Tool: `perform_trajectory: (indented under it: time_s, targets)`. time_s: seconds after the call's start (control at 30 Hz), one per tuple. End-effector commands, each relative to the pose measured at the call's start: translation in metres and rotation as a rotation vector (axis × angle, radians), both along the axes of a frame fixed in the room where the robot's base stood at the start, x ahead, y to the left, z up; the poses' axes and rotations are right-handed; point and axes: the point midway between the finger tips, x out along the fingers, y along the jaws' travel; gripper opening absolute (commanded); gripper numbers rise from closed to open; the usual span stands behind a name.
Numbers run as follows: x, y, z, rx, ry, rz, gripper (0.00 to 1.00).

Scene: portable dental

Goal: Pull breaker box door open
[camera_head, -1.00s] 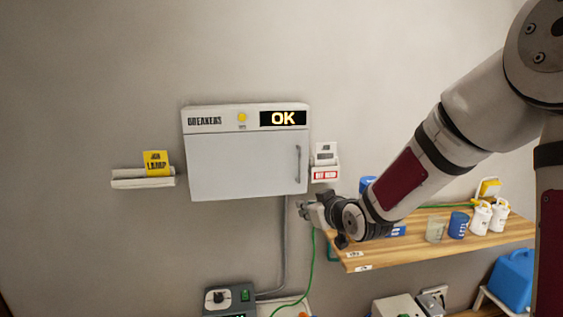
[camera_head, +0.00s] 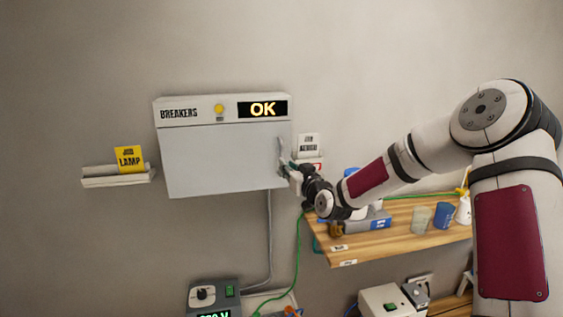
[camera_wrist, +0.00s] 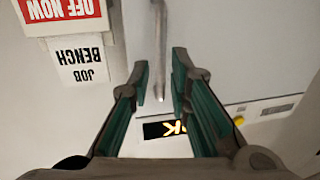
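The white breaker box (camera_head: 222,147) is mounted on the wall, with "BREAKERS" lettering, a yellow lamp and an "OK" display on its top strip. Its door (camera_head: 215,160) looks closed. The vertical bar handle (camera_head: 281,151) is at the door's right side. My gripper (camera_head: 284,166) is at the lower part of the handle. In the wrist view, the handle (camera_wrist: 159,60) runs between the two open fingers of my gripper (camera_wrist: 158,75), with gaps visible on both sides. Whether the fingertips reach around the bar in depth is hard to tell.
A card holder with a "JOB BENCH" card (camera_wrist: 78,62) is just beside the door's handle side. A wooden shelf (camera_head: 375,243) with cups is below my arm. The wall left of the box is mostly clear.

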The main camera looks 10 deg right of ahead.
Motion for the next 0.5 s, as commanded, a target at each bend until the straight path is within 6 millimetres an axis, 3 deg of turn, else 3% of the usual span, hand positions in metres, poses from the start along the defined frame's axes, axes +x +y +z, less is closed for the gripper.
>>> perform_trajectory:
  time_s: [0.23,0.5]
  targets:
    - [0.04,0.009,0.0,0.001,-0.001,0.001,0.18]
    - [0.055,0.011,0.0,0.0,0.0,0.0,0.18]
